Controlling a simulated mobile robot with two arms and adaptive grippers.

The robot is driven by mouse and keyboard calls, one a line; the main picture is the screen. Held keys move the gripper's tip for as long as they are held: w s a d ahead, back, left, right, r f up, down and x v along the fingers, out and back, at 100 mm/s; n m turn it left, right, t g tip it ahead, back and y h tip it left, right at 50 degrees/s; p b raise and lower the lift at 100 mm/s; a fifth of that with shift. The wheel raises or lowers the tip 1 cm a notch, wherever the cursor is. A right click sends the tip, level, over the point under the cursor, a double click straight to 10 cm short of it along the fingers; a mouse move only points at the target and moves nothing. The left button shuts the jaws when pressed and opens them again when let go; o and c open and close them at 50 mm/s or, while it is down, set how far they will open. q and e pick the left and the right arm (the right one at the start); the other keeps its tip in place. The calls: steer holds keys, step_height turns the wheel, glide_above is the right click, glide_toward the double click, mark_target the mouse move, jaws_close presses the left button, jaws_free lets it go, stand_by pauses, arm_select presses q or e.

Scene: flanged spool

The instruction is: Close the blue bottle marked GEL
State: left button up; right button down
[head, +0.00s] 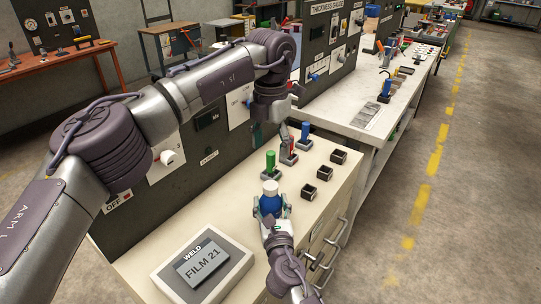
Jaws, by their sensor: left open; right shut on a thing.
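The blue bottle (270,204) stands upright on the cream bench top, with a white top part (270,187). I cannot tell whether this white part is a seated cap or a neck, and no GEL marking can be read. My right gripper (271,210) is shut around the bottle's body from the front. My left gripper (287,128) is open, beyond the bottle and higher in the picture, close to a red piece on a small stand. Its fingers are small and partly mixed with the things behind them.
Near the bottle stand a green piece (270,162), a blue piece (305,134) and a red piece (290,148) on small bases. Three dark square cups (324,173) lie to the right. A FILM 21 display box (202,267) sits in front; a dark panel (190,150) rises at left.

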steer(key=shift+c, duration=0.8)
jaws_free()
steer(key=s+d, duration=0.1)
steer(key=s, duration=1.1)
steer(key=shift+d, duration=0.4)
